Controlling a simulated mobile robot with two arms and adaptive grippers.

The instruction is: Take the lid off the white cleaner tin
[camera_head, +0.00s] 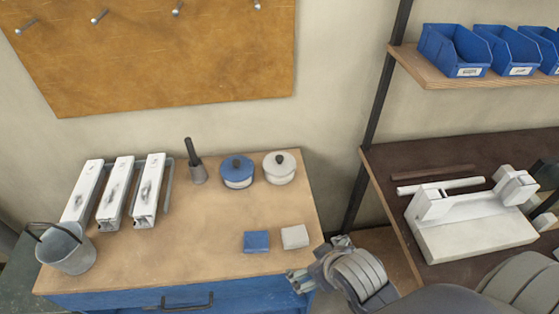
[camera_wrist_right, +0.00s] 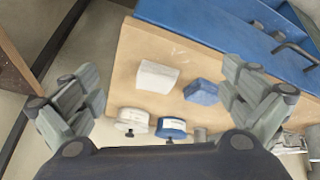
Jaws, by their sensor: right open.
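The white cleaner tin (camera_head: 279,177) stands upright at the back right of the wooden bench top, with its white lid (camera_head: 280,161) on and a small dark knob on top. In the right wrist view the white tin (camera_wrist_right: 133,119) shows beyond the white block. A blue-lidded tin (camera_head: 237,171) stands just left of it, and also shows in the right wrist view (camera_wrist_right: 171,128). My right gripper (camera_head: 318,263) is open and empty at the bench's front right corner, well apart from the tin. My left gripper is not in view.
A white block (camera_head: 295,237) and a blue block (camera_head: 256,241) lie near the front right of the bench top (camera_head: 205,235). A dark-handled brush (camera_head: 195,165), several white profiles (camera_head: 117,190) and a metal bucket (camera_head: 66,248) stand left. A shelf (camera_head: 470,220) with a white fixture is right.

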